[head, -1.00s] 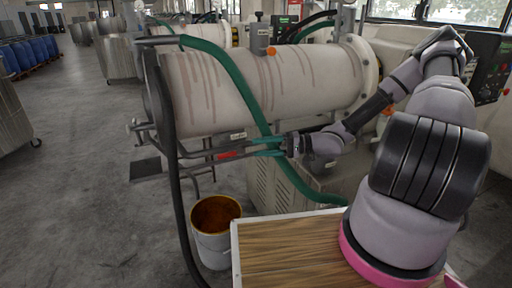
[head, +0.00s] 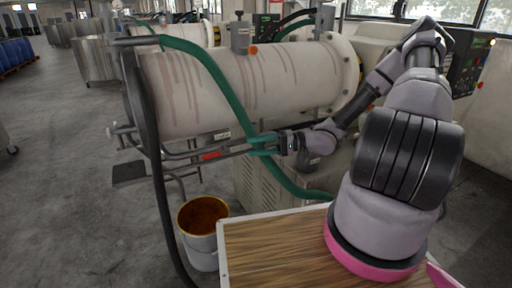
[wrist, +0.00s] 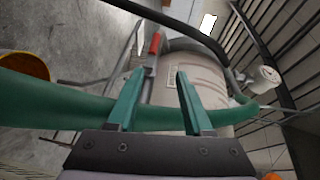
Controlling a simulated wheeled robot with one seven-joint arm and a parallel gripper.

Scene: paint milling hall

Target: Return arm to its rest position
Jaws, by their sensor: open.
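My arm reaches left from its base on the wooden-topped surface (head: 270,250) toward the large horizontal cylinder of the mill (head: 235,90). My gripper (head: 257,144) is beside the lower front of the cylinder, close to the green hose (head: 217,75). In the wrist view, my gripper (wrist: 160,95) has its two green fingers spread apart with nothing held between them. The green hose (wrist: 50,102) passes across behind the fingers there. I cannot tell whether the fingers touch it.
A bucket of brown paint (head: 203,230) stands on the floor left of the wooden top. A black hose (head: 157,170) hangs at the cylinder's left end. A red-handled part (wrist: 155,43) is near the fingers. Open grey floor (head: 70,150) lies to the left.

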